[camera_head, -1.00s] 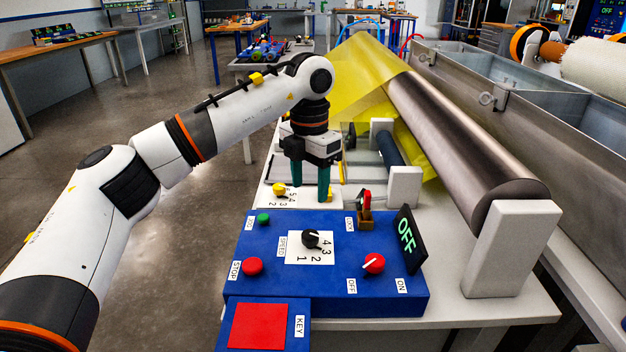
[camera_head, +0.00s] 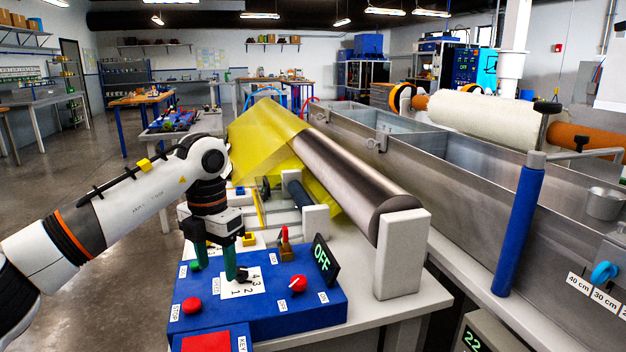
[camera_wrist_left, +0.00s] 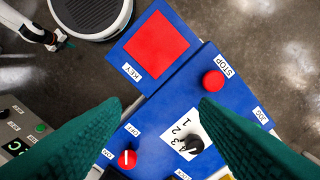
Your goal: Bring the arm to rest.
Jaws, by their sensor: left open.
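My left arm reaches in from the left in the head view. Its gripper (camera_head: 216,267) has two green fingers, apart and with nothing between them, over the blue control panel (camera_head: 190,318). In the picture one finger overlaps the black speed dial (camera_head: 243,276); I cannot tell contact there. In the left wrist view the open fingers (camera_wrist_left: 160,104) frame the panel, with the dial (camera_wrist_left: 194,144) lying below and between them. A small white arm part with a green tip (camera_wrist_left: 66,43) shows at the upper left there, probably my right gripper; its jaws are too small to read.
Behind are a metal roller (camera_head: 350,172) with yellow film (camera_head: 262,140) and a long metal bath (camera_head: 455,165). A blue post (camera_head: 520,230) stands right.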

